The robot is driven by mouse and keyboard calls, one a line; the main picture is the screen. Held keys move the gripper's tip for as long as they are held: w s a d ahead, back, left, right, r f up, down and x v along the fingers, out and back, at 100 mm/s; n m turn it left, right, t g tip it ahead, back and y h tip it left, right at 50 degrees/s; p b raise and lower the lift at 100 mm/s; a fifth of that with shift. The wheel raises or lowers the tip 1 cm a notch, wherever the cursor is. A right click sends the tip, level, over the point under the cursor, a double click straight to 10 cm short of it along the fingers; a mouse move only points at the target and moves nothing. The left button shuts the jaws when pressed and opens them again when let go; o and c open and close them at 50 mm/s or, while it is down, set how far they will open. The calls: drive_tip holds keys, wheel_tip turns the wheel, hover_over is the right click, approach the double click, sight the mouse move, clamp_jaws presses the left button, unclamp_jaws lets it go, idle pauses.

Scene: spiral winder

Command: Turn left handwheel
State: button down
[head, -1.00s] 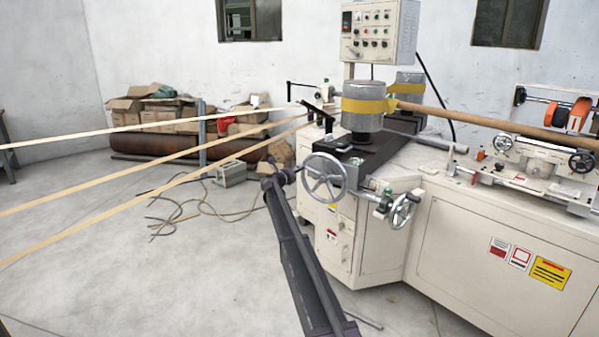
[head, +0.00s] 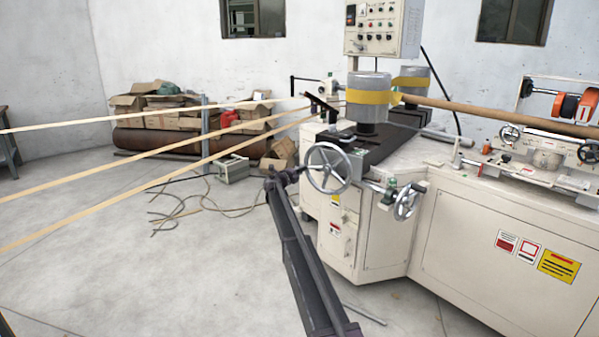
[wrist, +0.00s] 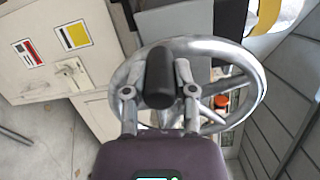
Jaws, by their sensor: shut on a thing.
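The left handwheel (head: 344,167) is a silver spoked wheel on the front of the cream winder. It fills the middle of the wrist view, where its rim (wrist: 255,66) shows behind my gripper. My gripper (wrist: 158,80) is shut on the wheel's dark handle (wrist: 158,72), with one finger on each side of it. In the head view my dark arm reaches up to the wheel's left side, and the gripper (head: 296,174) looks small there. The exact finger contact is partly hidden by the handle.
A second handwheel (head: 408,201) sits to the lower right. Pale strips (head: 150,174) run from the left into the machine. The control box (head: 383,27) stands above. Cartons (head: 180,108) lie by the back wall. The floor at left is mostly clear, with loose cables (head: 190,205).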

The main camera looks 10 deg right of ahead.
drive_tip(key=shift+d, duration=0.15)
drive_tip(key=shift+c, duration=2.1)
unclamp_jaws()
drive_tip(key=shift+s, duration=0.1)
drive_tip(key=v, duration=1.2)
